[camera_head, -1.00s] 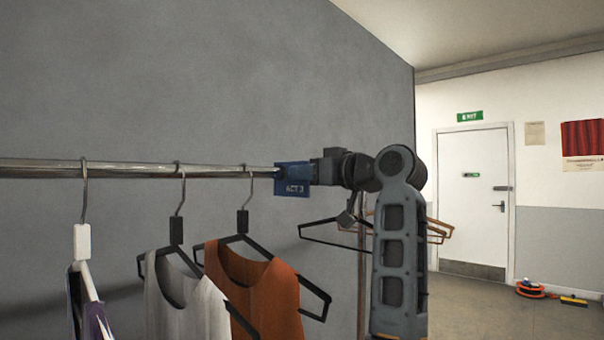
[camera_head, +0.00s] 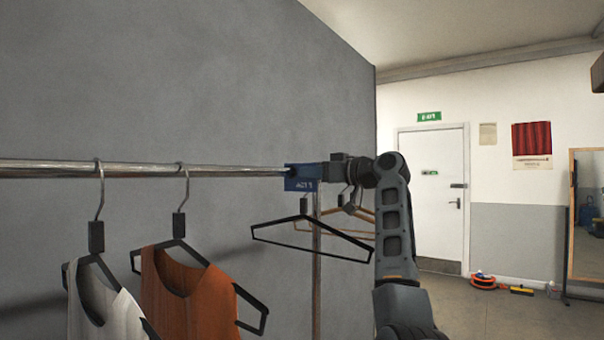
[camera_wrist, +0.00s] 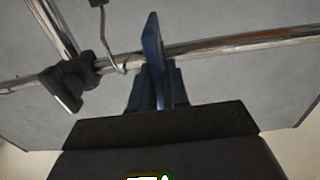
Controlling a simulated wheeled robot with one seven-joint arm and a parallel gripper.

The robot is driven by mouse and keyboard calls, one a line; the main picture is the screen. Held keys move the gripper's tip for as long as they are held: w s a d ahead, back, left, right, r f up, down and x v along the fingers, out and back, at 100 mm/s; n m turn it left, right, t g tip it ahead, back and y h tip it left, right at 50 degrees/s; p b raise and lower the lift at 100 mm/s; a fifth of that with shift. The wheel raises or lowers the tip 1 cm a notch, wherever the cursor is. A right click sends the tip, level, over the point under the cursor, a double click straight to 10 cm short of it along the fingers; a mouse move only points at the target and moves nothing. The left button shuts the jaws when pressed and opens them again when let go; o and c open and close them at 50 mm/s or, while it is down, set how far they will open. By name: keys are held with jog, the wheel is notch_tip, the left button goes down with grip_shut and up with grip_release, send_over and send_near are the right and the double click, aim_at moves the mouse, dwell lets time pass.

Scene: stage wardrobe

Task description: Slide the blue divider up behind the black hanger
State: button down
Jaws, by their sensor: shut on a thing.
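The blue divider (camera_head: 301,184), marked with an ACT label, sits on the metal rail. My gripper (camera_head: 324,171) is shut on it from the right in the head view. In the wrist view the divider (camera_wrist: 152,50) stands between my fingers (camera_wrist: 155,88), across the rail. An empty black hanger (camera_head: 312,243) hangs just past the divider; its hook is partly hidden behind the divider. In the wrist view a hook (camera_wrist: 106,40) is on the rail just left of the divider, with a small gap. Orange and grey tops hang on black hangers (camera_head: 180,225) at the near side.
The rail (camera_head: 225,171) is bare between the orange top's hook and the divider. A wooden hanger (camera_head: 345,213) hangs past the empty black one. A rail clamp with an upright (camera_wrist: 70,82) is left of the hook in the wrist view. A grey wall runs behind the rail.

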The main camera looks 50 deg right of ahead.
jog(key=shift+d, duration=0.4)
jog(key=c, duration=1.2)
grip_release()
jog(key=s+b, duration=0.2)
jog(key=s, duration=0.5)
jog(key=shift+s, duration=0.4)
jog(key=shift+d, duration=0.1)
